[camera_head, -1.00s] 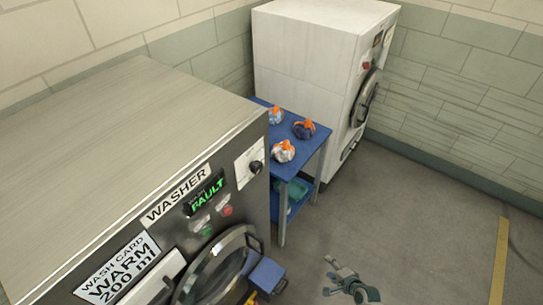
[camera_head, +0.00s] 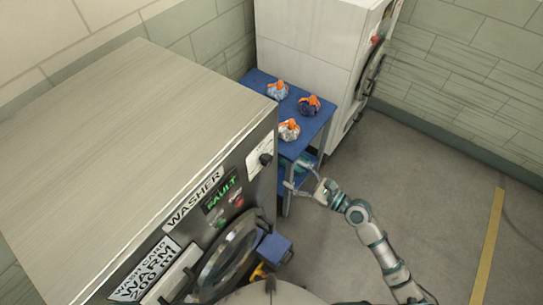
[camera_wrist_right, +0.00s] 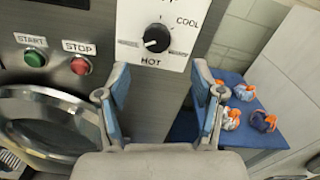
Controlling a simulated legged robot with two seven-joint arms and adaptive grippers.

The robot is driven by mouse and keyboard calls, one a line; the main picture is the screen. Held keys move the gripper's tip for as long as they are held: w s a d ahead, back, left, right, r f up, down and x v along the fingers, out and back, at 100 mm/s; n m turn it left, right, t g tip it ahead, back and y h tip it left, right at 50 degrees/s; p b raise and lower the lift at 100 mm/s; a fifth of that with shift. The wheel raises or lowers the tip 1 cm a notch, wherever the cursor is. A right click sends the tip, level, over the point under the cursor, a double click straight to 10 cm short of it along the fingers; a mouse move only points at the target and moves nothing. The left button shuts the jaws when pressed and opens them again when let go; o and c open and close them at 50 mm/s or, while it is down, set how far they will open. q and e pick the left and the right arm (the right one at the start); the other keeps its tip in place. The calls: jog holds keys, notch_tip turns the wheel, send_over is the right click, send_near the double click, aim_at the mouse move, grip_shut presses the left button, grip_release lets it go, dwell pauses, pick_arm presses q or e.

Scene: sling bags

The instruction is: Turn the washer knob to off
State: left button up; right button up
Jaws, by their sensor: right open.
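The washer (camera_head: 130,130) is a metal machine at the left in the head view. Its black knob (camera_head: 265,159) sits on a white dial plate at the front's right end. In the right wrist view the knob (camera_wrist_right: 156,38) is close up, between COOL and HOT labels; its white mark points left. The label above it is cut off by the picture's top edge. My right gripper (camera_head: 301,176) is open and empty, in front of the washer face and apart from the knob. In the right wrist view its fingers (camera_wrist_right: 160,84) spread below the knob. My left gripper is not in view.
Green START (camera_wrist_right: 35,58) and red STOP (camera_wrist_right: 80,66) buttons are left of the knob. The washer display (camera_head: 222,190) reads FAULT. A blue table (camera_head: 262,80) with several orange-tied bundles stands beside the washer. A blue box (camera_head: 274,248) is by the door. Floor at right is clear.

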aim_at(270, 161)
jog(key=x, duration=0.3)
jog(key=p+x, duration=0.1)
jog(key=x, duration=0.5)
jog(key=shift+s+a+r, duration=0.1)
jog(key=shift+s+a, duration=0.15)
jog(key=shift+a, duration=0.25)
jog(key=shift+w+a+p, duration=0.25)
jog(key=shift+w+p, duration=0.05)
jog(key=shift+w, duration=0.05)
jog(key=shift+d, duration=0.5)
jog(key=c, duration=1.1)
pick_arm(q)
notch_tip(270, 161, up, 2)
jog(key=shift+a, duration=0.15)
pick_arm(e)
jog(key=shift+s+a, duration=0.1)
jog(key=shift+a, duration=0.1)
jog(key=shift+c, duration=0.2)
